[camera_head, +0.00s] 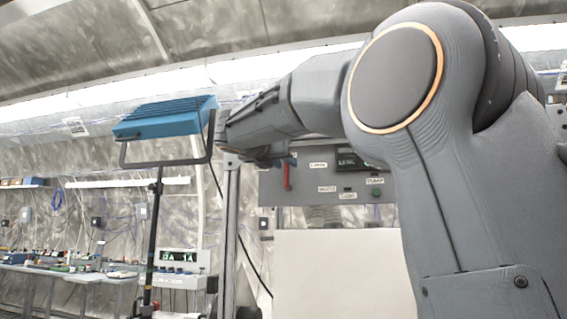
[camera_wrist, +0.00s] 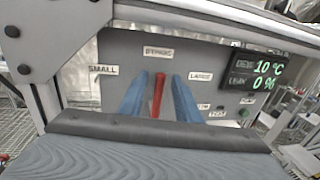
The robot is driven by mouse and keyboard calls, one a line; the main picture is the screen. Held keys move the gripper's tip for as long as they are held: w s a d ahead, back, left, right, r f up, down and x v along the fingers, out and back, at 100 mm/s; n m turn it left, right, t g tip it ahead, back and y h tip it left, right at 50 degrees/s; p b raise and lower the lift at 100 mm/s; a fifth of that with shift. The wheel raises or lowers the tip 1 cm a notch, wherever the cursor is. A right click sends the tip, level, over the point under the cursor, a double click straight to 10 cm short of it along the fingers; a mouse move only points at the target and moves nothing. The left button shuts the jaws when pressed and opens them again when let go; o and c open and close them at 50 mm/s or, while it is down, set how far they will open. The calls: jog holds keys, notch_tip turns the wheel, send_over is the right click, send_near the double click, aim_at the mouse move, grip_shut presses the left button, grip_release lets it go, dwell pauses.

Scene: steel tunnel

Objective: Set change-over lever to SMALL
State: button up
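The change-over lever is red (camera_wrist: 158,93) and stands about upright on a grey panel (camera_wrist: 215,60), pointing toward the BYPASS label (camera_wrist: 158,52). The SMALL label (camera_wrist: 103,69) is to its left and the LARGE label (camera_wrist: 200,76) to its right. My gripper (camera_wrist: 159,92) is open, with one blue finger on each side of the lever and a gap showing on both sides. The lever's base is hidden behind the gripper body. In the head view my gripper (camera_head: 280,162) is at the upper part of the panel (camera_head: 325,188), with the red lever (camera_head: 287,178) showing just below the fingers.
A metal frame post (camera_wrist: 45,95) stands left of the panel. A blue lamp (camera_head: 165,118) on a stand is left of my arm. A bench (camera_head: 60,272) with small items is farther left.

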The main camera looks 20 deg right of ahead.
aim_at(266, 172)
grip_shut()
jog(key=shift+a, duration=0.1)
jog(key=shift+w+a+f+n+t+p, duration=0.35)
jog(key=shift+w+a+f+n+p, duration=0.25)
jog(key=shift+n+p, duration=1.15)
jog(key=shift+w+a+f+n+t+p, duration=0.35)
jog(key=shift+a+n+p, duration=0.4)
jog(key=shift+n+p, duration=1.05)
jog(key=shift+w+a+f+n+t+p, duration=0.45)
jog(key=shift+a+n+p, duration=0.2)
jog(key=shift+n+p, duration=1.1)
jog(key=shift+f, duration=0.1)
jog(key=shift+o, duration=0.4)
grip_release()
jog(key=shift+w, duration=0.1)
